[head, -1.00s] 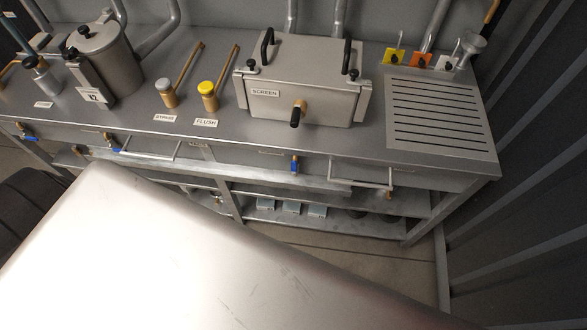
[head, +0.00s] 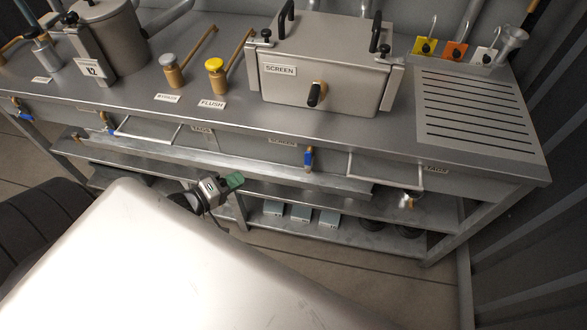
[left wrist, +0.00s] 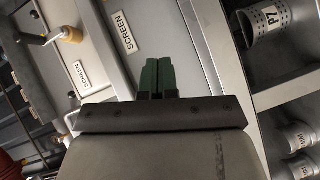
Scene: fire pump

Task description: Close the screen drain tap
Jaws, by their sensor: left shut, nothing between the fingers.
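The screen drain tap (head: 308,158) has a blue handle. It sits on the bench's front face below the grey box labelled SCREEN (head: 330,75), beside a small label (head: 283,142). Its handle appears to point down. My left gripper (head: 235,180) has green fingertips, shut and empty. In the head view it is left of the tap and a little lower, apart from it. In the left wrist view the shut fingers (left wrist: 157,78) are in front of the bench, near the SCREEN label (left wrist: 123,32). I cannot make out the tap there. My right gripper is not in view.
A long metal trough (head: 230,172) runs below the front edge. A lower shelf holds several grey boxes (head: 300,213).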

